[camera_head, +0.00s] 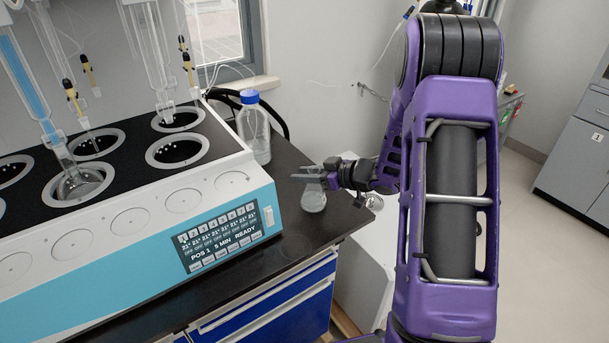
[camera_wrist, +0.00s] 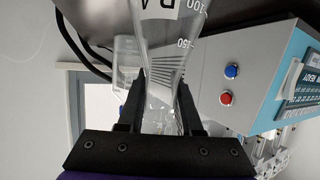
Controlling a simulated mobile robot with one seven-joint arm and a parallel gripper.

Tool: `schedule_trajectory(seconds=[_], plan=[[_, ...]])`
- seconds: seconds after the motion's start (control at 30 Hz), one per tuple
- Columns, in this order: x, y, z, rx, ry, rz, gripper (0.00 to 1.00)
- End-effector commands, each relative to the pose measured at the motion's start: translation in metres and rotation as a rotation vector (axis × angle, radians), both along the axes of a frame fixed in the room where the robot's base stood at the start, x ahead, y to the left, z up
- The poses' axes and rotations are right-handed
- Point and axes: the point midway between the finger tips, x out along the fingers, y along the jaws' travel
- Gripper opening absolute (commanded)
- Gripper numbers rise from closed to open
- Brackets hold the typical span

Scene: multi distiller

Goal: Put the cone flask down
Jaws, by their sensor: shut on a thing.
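The cone flask (camera_head: 314,199) is clear glass and looks upright at the right end of the dark counter (camera_head: 285,243). My gripper (camera_head: 312,172) is shut on its neck, reaching in from the right. In the wrist view the flask (camera_wrist: 166,38) stands between the two dark fingers (camera_wrist: 161,100), with printed volume marks on its wall. I cannot tell whether the flask's base touches the counter or hangs just above it.
The distiller (camera_head: 225,200), with a lit display and glassware, fills the left. A blue-capped bottle (camera_head: 254,128) stands behind the flask. Bare counter lies in front of the flask, ending at the right edge. Blue drawers (camera_head: 285,310) are below.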

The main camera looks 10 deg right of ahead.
Motion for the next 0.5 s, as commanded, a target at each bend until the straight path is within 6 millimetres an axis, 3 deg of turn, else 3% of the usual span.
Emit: schedule_trajectory(seconds=[0.2, 0.23, 0.37, 0.5], plan=[[0.0, -0.0001, -0.0038, 0.001, 0.001, 0.0, 0.0], [-0.0001, -0.0001, -0.0034, 0.0, 0.001, 0.0, 0.38], [0.0, 0.0, -0.003, 0.0, 0.001, 0.0, 0.61], [0.0, 0.0, -0.003, 0.0, 0.001, 0.0, 0.64]])
